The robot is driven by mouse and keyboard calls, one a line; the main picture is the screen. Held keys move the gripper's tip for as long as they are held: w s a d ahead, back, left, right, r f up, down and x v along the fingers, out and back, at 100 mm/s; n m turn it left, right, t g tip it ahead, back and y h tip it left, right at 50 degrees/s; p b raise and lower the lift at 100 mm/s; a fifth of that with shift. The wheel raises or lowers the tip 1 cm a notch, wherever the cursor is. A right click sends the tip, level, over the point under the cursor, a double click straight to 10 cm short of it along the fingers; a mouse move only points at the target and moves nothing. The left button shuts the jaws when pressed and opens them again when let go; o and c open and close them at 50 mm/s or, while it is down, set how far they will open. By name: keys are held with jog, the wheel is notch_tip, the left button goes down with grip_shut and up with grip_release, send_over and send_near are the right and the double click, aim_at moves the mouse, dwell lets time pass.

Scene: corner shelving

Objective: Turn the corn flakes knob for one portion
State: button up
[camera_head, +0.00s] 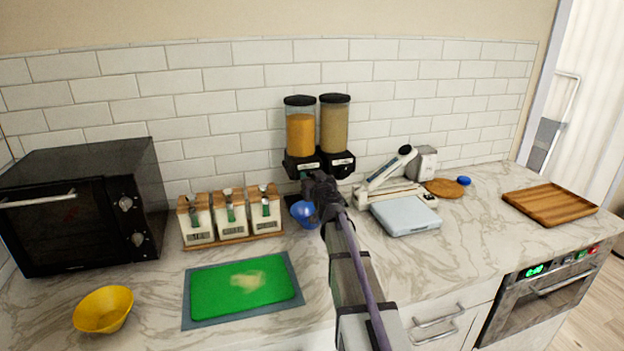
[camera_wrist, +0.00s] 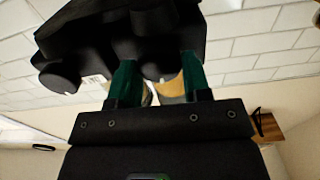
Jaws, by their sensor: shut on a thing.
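A cereal dispenser with two clear canisters under black lids stands against the tiled wall; the left canister (camera_head: 301,133) holds orange flakes, the right canister (camera_head: 334,125) tan contents. Its black housing (camera_head: 337,165) carries the knobs. In the head view my gripper (camera_head: 318,188) reaches up in front of the housing's lower part, hiding part of it. In the wrist view my green fingers (camera_wrist: 160,80) are shut on a black knob (camera_wrist: 158,71), with orange-yellow showing behind it. A second black knob (camera_wrist: 58,78) is free at the left. A blue bowl (camera_head: 304,213) stands below, partly hidden by my gripper.
Several lidded jars (camera_head: 230,217) stand left of the bowl, and a green cutting board (camera_head: 240,290) lies in front. A yellow bowl (camera_head: 103,309) and black oven (camera_head: 80,205) are farther left. A pale blue scale (camera_head: 405,214) is close right of my arm.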

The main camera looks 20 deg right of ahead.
jog(key=shift+m, duration=0.3)
jog(key=shift+s+d+f+m, duration=0.1)
jog(key=shift+m, duration=4.1)
jog(key=shift+d+f+m, duration=0.1)
jog(key=shift+m, duration=4.1)
jog(key=o, duration=0.9)
